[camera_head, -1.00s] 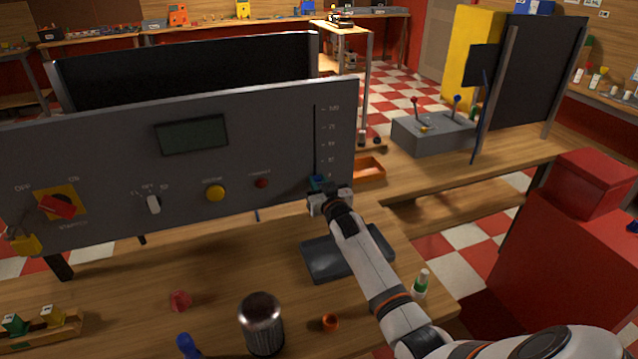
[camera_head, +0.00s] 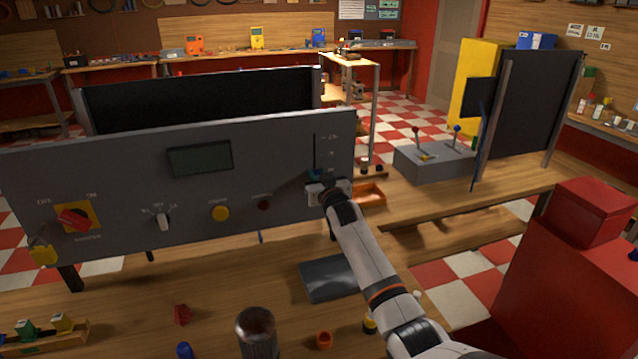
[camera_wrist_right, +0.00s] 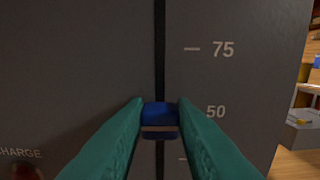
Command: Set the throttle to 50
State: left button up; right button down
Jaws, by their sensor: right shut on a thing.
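The throttle is a blue slider knob (camera_head: 316,174) in a dark vertical slot at the right end of the grey panel (camera_head: 120,190). My right gripper (camera_head: 318,180) is at the knob. In the right wrist view its teal fingers (camera_wrist_right: 160,120) are shut on the blue throttle knob (camera_wrist_right: 160,112), one on each side. The knob is about level with the printed 50 (camera_wrist_right: 215,111), its middle slightly lower in the picture. The 75 mark (camera_wrist_right: 222,49) is above. The tick beside 50 is hidden by a finger. My left gripper is not in view.
The panel also has a display (camera_head: 200,158), a red switch (camera_head: 74,219), a white dial (camera_head: 163,221) and a yellow button (camera_head: 220,213). A dark tray (camera_head: 328,278), a metal cylinder (camera_head: 257,333) and an orange bin (camera_head: 369,195) are nearby. A red box (camera_head: 570,275) stands at right.

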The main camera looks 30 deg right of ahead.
jog(key=c, duration=1.6)
grip_release()
jog(key=shift+c, duration=0.2)
jog(key=o, duration=0.4)
jog(key=shift+o, duration=0.2)
jog(key=shift+s+a+f, duration=0.1)
jog(key=shift+s+a, duration=0.05)
jog(key=shift+s, duration=0.25)
jog(key=b+v, duration=0.2)
jog(key=v, duration=0.9)
